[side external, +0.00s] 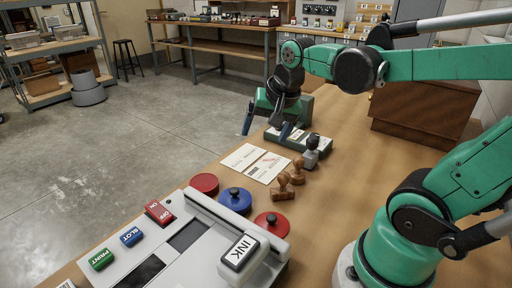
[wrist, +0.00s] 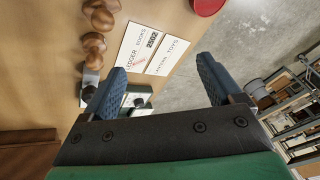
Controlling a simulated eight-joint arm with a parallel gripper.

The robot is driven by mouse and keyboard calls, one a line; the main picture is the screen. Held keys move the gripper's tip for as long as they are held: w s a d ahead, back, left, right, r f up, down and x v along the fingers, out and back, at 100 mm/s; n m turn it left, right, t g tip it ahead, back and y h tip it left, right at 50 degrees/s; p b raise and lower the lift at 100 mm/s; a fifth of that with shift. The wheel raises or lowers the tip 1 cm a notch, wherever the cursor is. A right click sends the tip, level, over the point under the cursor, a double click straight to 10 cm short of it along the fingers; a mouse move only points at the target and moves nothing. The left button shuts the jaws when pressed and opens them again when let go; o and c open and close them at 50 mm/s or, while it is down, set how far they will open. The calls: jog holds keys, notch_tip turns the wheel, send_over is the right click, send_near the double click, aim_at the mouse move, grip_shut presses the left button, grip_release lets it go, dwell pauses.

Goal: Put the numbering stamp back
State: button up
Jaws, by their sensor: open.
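A grey stamp with a black handle (side external: 311,151), which looks like the numbering stamp, stands upright at the right front side of a low green-grey rack (side external: 322,142). In the wrist view the stamp (wrist: 90,78) is partly hidden at the left, outside my fingers. Part of the rack (wrist: 136,90) shows between the fingers, with a dark knob on it. I cannot tell from these views whether the stamp touches the rack. My gripper (side external: 267,129) is open and empty, over the table edge at the rack's left end; its two blue fingers (wrist: 162,66) are wide apart.
Two wooden stamps (side external: 284,187) stand before the rack. Printed cards (side external: 256,162) lie left of them. Red and blue ink pads (side external: 235,200) and a white INK machine (side external: 205,235) with buttons fill the near end. A brown box (side external: 420,112) stands behind; the table's right middle is clear.

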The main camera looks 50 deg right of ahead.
jog(key=s+a+f+n+t+y, duration=0.1)
jog(key=a+n+t, duration=0.1)
jog(key=a+n, duration=0.5)
jog(key=n, duration=0.3)
jog(key=shift+s+a+f+n+t, duration=0.3)
jog(key=shift+a+f+t, duration=0.05)
jog(key=shift+t, duration=0.05)
